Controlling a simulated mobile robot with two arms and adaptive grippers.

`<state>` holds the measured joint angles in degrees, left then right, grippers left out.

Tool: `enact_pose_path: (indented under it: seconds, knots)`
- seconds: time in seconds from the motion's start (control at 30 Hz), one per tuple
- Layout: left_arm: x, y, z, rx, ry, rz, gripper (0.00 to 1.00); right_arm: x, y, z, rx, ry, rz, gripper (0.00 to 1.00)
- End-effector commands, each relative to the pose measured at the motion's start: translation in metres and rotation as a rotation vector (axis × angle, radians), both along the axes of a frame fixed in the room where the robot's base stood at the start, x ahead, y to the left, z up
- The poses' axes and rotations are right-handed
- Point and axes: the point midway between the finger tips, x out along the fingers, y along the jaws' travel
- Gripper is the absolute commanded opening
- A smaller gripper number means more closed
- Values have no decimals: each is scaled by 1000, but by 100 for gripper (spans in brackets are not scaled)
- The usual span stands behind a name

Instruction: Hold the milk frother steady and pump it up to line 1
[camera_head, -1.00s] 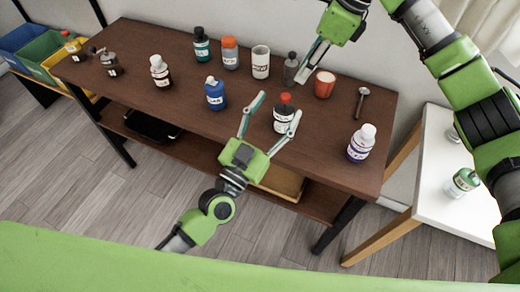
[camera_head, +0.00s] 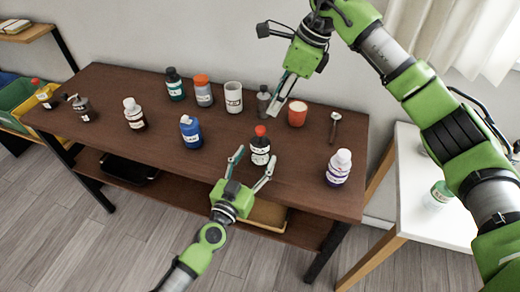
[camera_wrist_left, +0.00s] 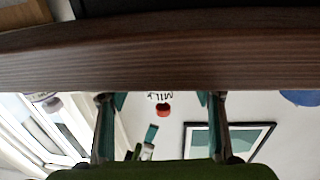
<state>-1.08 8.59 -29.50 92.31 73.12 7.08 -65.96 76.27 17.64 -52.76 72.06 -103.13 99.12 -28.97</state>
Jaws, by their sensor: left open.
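A dark jar with a white label and a red knob, which looks like the milk frother (camera_head: 260,150), stands upright near the middle of the table's front half. My left gripper (camera_head: 254,160) is open at the front edge, one finger toward each side of the jar; I cannot tell whether either touches. My right gripper (camera_head: 281,94) hangs behind the jar, by a grey bottle, its opening unclear.
A blue bottle (camera_head: 190,132) stands left of the jar, a purple-labelled white-capped bottle (camera_head: 339,168) right. Bare tabletop surrounds the jar.

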Motion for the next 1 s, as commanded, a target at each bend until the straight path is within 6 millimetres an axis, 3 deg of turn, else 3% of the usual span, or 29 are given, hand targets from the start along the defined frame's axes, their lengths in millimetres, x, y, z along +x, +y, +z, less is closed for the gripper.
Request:
enact_pose_path:
  seconds: [0.1, 0.3, 0.67, 0.83, 0.9, 0.93, 1.0]
  knots:
    - [19, -8, 1, 1, -2, 0, 59, 0, 0, 0, 0, 0, 0, 28]
    - [35, -15, 0, 1, -2, 0, 59, 0, 0, 0, 0, 0, 0, 28]
    - [39, -17, 0, 0, 0, 0, 59, 0, 0, 0, 0, 0, 0, 28]
    - [39, -17, 0, 0, 0, 0, 18, 0, 0, 0, 0, 0, 0, 28]
    - [39, -16, 0, 1, 0, 0, 14, 0, 0, 0, 0, 0, 0, 28]
    - [39, -16, 0, 1, 0, 0, 36, 0, 0, 0, 0, 0, 0, 28]
    - [39, -16, 0, 1, 0, 1, 18, 0, 0, 0, 0, 0, 0, 28]
